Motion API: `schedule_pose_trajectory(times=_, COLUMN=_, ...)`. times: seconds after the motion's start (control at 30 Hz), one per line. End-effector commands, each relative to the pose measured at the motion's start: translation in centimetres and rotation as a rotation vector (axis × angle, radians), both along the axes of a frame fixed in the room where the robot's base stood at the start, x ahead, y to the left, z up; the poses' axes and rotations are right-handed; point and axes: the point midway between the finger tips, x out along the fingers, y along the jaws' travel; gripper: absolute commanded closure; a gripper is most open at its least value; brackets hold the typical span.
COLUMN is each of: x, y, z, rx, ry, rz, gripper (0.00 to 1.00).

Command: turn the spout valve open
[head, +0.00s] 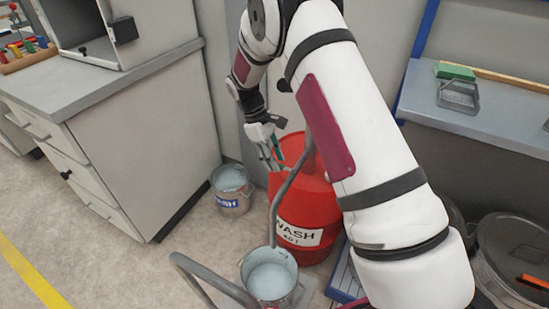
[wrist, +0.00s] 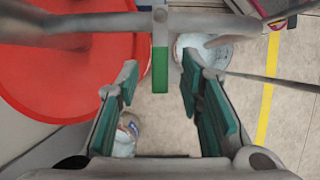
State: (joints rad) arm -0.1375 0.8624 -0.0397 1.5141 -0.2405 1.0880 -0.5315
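A red drum (head: 318,208) with a white "WASH" label stands on the floor; its top also shows in the wrist view (wrist: 70,75). A bent grey spout pipe (head: 279,198) comes down from the drum over a metal bucket (head: 270,279) with pale liquid. In the wrist view, a green valve lever (wrist: 160,69) hangs from a grey fitting (wrist: 160,16). My gripper (wrist: 160,72) is open, and the lever appears between its green-padded fingers, apart from both. In the head view my gripper (head: 270,150) is beside the drum's top; the lever is hard to tell from the pads there.
A pail with a blue label (head: 232,190) stands on the floor left of the drum. A grey cabinet (head: 145,140) is at left, a grey shelf (head: 485,118) at right. A lidded metal pot (head: 515,255) is at lower right. Floor at left is clear.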

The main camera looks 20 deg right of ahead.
Motion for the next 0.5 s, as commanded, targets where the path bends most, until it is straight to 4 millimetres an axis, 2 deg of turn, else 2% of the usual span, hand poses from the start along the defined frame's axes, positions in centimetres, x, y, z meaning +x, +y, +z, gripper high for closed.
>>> schedule_pose_trajectory(times=0.03, x=0.0, y=0.0, z=0.0, rx=0.0, ry=0.0, rz=0.0, gripper=0.7)
schedule_pose_trajectory(times=0.17, x=0.0, y=0.0, z=0.01, rx=0.0, ry=0.0, rz=0.0, gripper=1.0)
schedule_pose_trajectory(times=0.5, x=-0.05, y=0.06, z=0.03, rx=-0.001, ry=0.001, rz=0.009, gripper=1.0)
